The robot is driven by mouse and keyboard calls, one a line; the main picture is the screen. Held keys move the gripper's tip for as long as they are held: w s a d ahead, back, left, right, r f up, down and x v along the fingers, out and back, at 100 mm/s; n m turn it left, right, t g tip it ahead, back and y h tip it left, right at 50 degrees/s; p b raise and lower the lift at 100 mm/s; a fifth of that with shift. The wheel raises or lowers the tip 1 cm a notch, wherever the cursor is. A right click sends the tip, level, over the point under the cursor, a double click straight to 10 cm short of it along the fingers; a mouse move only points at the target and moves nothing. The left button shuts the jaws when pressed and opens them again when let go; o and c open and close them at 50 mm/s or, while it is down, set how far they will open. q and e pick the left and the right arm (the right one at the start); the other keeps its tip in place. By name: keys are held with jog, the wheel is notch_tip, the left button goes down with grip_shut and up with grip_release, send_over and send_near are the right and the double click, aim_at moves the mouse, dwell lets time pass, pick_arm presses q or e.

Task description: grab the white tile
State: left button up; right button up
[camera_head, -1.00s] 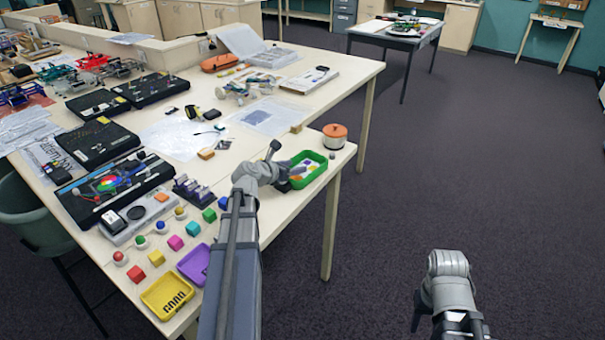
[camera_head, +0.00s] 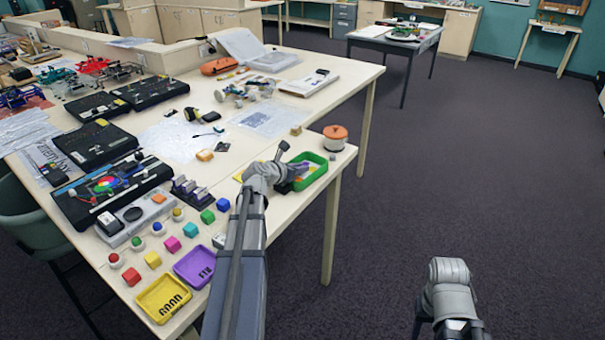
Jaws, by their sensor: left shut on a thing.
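My left gripper (camera_head: 298,174) reaches over the left side of the green tray (camera_head: 322,170) near the table's right end. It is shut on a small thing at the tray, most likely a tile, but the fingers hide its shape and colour. Small coloured pieces show in part inside the tray. I cannot make out the white tile clearly, as my gripper covers much of the tray's inside. My right arm shows at the lower right over the floor, and its gripper is not in view.
An orange-lidded pot (camera_head: 335,138) stands just behind the green tray. Left of my forearm are a purple tray (camera_head: 196,267), a yellow tray (camera_head: 165,298), and several coloured cubes and balls. A wooden block (camera_head: 296,130) lies behind my gripper. Open floor lies to the right.

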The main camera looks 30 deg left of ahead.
pick_arm(q)
grip_shut()
jog(key=shift+r, duration=0.1)
notch_tip(320, 180, up, 10)
jog(key=p, duration=1)
